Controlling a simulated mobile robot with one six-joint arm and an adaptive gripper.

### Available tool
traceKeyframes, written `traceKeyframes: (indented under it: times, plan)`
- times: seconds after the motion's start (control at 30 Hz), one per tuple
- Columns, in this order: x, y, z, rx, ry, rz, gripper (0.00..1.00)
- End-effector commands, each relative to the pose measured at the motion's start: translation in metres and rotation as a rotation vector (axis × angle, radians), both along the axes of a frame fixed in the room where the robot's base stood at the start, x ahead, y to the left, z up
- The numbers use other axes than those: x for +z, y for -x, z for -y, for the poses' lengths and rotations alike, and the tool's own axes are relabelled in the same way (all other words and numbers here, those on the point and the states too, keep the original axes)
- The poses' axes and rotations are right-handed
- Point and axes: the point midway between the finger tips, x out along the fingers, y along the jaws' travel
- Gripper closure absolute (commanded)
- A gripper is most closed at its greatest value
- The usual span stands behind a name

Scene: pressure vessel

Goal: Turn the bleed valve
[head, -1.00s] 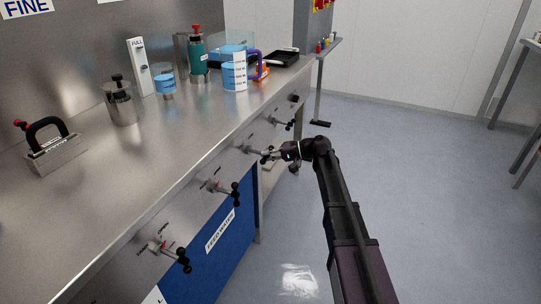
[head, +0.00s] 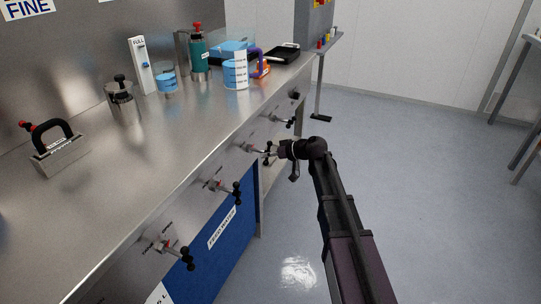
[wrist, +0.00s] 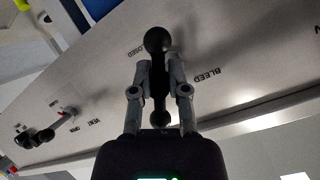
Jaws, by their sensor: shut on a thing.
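The bleed valve's black bar handle (wrist: 157,78) with ball ends stands nearly upright in the wrist view, one ball at the top and one at the bottom. The word BLEED (wrist: 207,76) is printed on the metal panel to its right, and a partly hidden label ending in "OSED" is at its upper left. My gripper (wrist: 158,68) is shut on the handle, a grey finger on each side of the bar. In the head view my gripper (head: 271,152) is small at the bench's front panel, and the handle is largely hidden there.
Another black-handled valve with a red mark, labelled VENT (wrist: 62,118), is at the left in the wrist view. More valves (head: 225,188) line the bench front in the head view. Vessels and a beaker (head: 235,75) stand on the bench top (head: 130,165). The floor to the right is clear.

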Motion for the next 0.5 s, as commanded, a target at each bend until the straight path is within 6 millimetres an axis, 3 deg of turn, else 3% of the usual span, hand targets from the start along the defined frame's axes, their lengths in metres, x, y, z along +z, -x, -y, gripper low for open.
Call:
traceKeyframes:
  times: [0.5]
  plan:
    - [0.0024,-0.0022,-0.0018,-0.006,0.127,0.38,1.0]
